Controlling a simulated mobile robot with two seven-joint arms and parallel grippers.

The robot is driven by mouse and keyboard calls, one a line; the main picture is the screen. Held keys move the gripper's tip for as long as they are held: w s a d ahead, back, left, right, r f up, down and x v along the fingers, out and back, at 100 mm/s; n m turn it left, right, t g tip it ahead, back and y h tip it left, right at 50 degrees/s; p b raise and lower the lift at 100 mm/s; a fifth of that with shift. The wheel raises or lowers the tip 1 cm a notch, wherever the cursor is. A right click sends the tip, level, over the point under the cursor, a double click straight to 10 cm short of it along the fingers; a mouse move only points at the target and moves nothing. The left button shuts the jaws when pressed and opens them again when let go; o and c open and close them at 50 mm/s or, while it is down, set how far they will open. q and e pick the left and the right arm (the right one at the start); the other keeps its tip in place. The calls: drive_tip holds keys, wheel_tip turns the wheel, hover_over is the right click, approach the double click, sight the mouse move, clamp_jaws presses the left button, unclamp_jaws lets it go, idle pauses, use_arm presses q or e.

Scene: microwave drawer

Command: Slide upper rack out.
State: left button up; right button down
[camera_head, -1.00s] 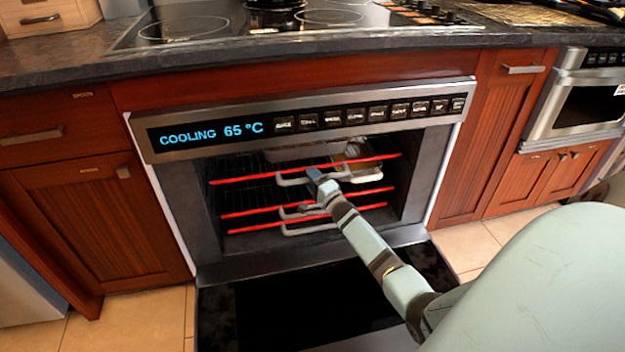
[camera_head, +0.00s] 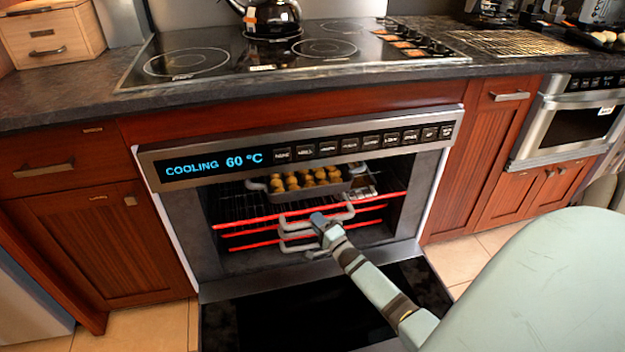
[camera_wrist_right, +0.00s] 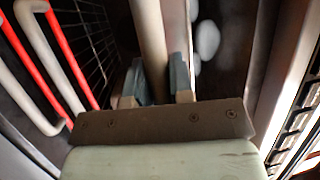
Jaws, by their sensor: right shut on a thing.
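The upper rack (camera_head: 380,198) is a wire rack with a red front bar and a pale grey handle, in the open oven. It looks partly drawn forward. My right gripper (camera_head: 318,219) is at the middle of the front, shut on the handle. In the right wrist view, the fingers of this gripper (camera_wrist_right: 158,85) close around the pale handle bar (camera_wrist_right: 149,35). A metal tray (camera_head: 310,197) with round golden food rests on the rack, level as far as I can tell. My left gripper is not in view.
Lower racks with red bars (camera_head: 244,247) and grey handles sit just beneath. The oven's control panel (camera_head: 300,150) overhangs the opening and reads cooling, 60 °C. The dark oven door (camera_head: 290,315) lies lowered in front. A kettle (camera_head: 268,18) stands on the hob.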

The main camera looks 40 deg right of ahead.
use_arm(q)
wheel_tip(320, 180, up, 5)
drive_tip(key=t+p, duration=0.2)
drive_tip(key=p, duration=0.1)
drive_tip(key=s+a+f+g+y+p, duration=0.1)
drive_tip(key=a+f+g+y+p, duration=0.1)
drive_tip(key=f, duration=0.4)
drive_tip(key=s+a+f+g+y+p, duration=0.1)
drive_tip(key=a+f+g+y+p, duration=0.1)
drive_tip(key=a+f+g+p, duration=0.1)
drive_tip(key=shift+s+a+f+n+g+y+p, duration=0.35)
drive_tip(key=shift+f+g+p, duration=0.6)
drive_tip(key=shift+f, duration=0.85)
use_arm(e)
drive_tip(key=s+a, duration=0.6)
drive_tip(key=s, duration=0.5)
drive_tip(key=s+a, duration=0.6)
drive_tip(key=s, duration=0.5)
drive_tip(key=shift+s+a, duration=0.25)
drive_tip(key=shift+s, duration=0.1)
drive_tip(key=c, duration=1)
unclamp_jaws()
drive_tip(key=shift+r, duration=0.1)
